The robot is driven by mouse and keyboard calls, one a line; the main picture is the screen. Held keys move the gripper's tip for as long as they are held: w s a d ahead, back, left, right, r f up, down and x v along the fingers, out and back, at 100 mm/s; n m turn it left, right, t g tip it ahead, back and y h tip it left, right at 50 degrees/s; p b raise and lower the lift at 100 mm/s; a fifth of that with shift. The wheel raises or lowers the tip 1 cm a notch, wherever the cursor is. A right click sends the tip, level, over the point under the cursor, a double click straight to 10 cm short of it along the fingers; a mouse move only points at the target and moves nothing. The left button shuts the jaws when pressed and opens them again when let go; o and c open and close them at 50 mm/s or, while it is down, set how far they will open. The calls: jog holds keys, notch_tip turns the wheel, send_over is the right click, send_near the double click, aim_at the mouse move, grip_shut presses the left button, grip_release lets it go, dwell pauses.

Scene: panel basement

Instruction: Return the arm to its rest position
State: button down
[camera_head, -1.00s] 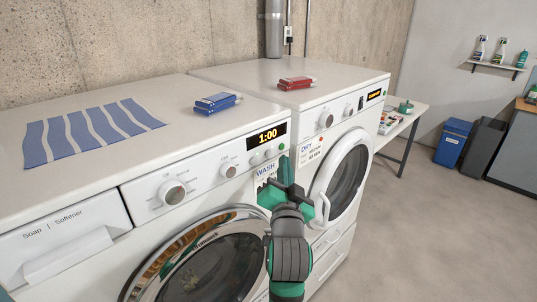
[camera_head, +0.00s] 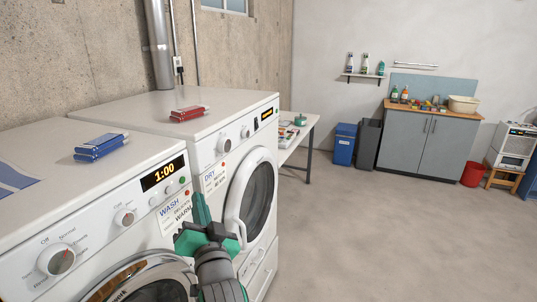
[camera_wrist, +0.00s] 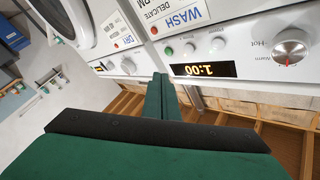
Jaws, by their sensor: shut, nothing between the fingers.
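My gripper (camera_head: 203,222) is green and dark grey, at the lower middle of the head view, in front of the washer's right side. Its fingers are shut with nothing between them and point up and away. In the wrist view the two green fingers (camera_wrist: 161,98) lie together. The washer (camera_head: 100,205) shows 1:00 on its display (camera_head: 163,173) and carries a WASH label (camera_head: 174,213). The wrist view shows the panel upside down. My gripper overlaps the washer's front edge in the head view; I cannot tell the gap between them.
The dryer (camera_head: 230,118) stands beside the washer, its white door handle (camera_head: 235,215) close right of my gripper. Blue boxes (camera_head: 100,147) and red boxes (camera_head: 188,113) lie on top. A side table (camera_head: 313,122), bins and a grey cabinet (camera_head: 428,145) stand beyond.

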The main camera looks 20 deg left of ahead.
jog(key=s+d+f+m+t+h, duration=0.1)
jog(key=s+d+f+h, duration=0.15)
jog(key=d+f, duration=0.7)
jog(key=s+d+f+m+t+h, duration=0.1)
jog(key=d+f+h, duration=0.35)
jog(key=f, duration=0.85)
jog(key=s+d+f+h, duration=0.2)
jog(key=s+d+f, duration=0.9)
jog(key=s+d, duration=0.1)
jog(key=s+d+f+h, duration=0.1)
jog(key=s+d, duration=0.1)
jog(key=s, duration=0.4)
jog(key=s+d+n+g+h, duration=0.1)
jog(key=s+d, duration=0.2)
jog(key=s, duration=0.4)
jog(key=s+d+f+h, duration=0.1)
jog(key=s+d, duration=0.2)
jog(key=s, duration=0.4)
jog(key=shift+s+f+g+h, duration=0.25)
jog(key=shift+f+g+h, duration=0.05)
jog(key=shift+f, duration=0.05)
jog(key=shift+s, duration=0.1)
